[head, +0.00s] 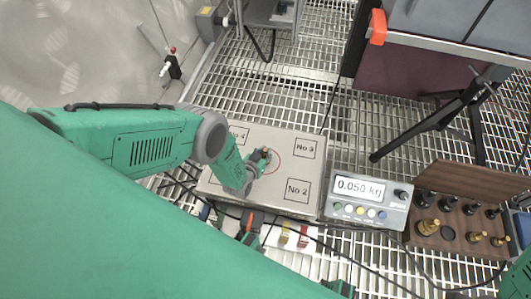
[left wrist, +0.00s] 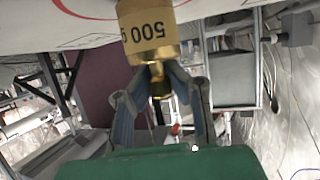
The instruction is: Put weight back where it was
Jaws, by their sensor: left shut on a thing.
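My left gripper (head: 262,161) is over the weighing plate (head: 237,202), near the red circle drawn on it. It is shut on the knob of a brass weight (left wrist: 148,35) marked 500 g. In the head view the gripper mostly hides the weight. In the left wrist view the weight's base is close to the pale plate surface; I cannot tell whether they touch. The scale display (head: 360,187) reads 0.050 kg. The open wooden weight box (head: 470,179) stands to the right, with several brass and dark weights in it. My right gripper is not in view.
The plate has labelled squares, including No 2 (head: 297,190) and No 3 (head: 305,148). Dark cables cross the grating below the plate and scale display. A black stand leg (head: 430,125) is behind the box. Open grating (head: 300,95) lies beyond the plate.

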